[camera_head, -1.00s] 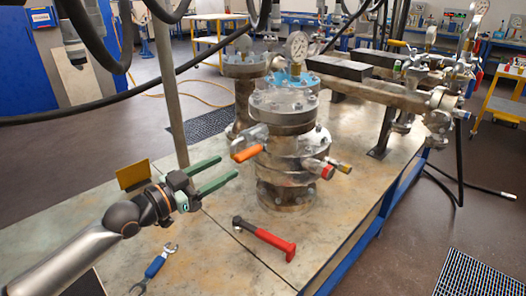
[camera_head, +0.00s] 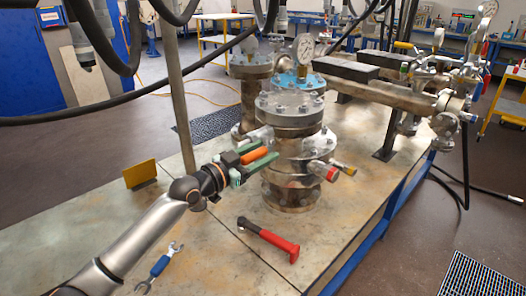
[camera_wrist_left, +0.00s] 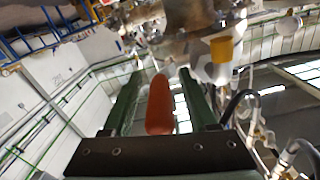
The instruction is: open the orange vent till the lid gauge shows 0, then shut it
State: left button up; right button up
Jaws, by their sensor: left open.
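The steel flanged vessel (camera_head: 292,158) stands upright on the bench. Its orange vent handle (camera_head: 254,155) sticks out on the left side, just under the lid flange. My left gripper (camera_head: 262,152) is open, with its green fingers on either side of the handle. The left wrist view also shows the orange handle (camera_wrist_left: 160,105) between the two fingers, with gaps on both sides. The round white lid gauge (camera_head: 304,48) stands above the blue-topped lid; its needle is too small to read. My right gripper is not in view.
A yellow plate (camera_head: 140,172) stands at left, near a vertical pole (camera_head: 178,90). A red-capped side port (camera_head: 325,171) faces front right. Bench room in front is mostly clear.

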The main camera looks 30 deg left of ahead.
pick_arm(q)
jog(key=shift+w+d, duration=0.15)
jog(key=shift+w, duration=0.2)
jog(key=shift+f, duration=0.1)
jog(key=c, duration=0.9)
jog(key=shift+d, duration=0.1)
grip_shut()
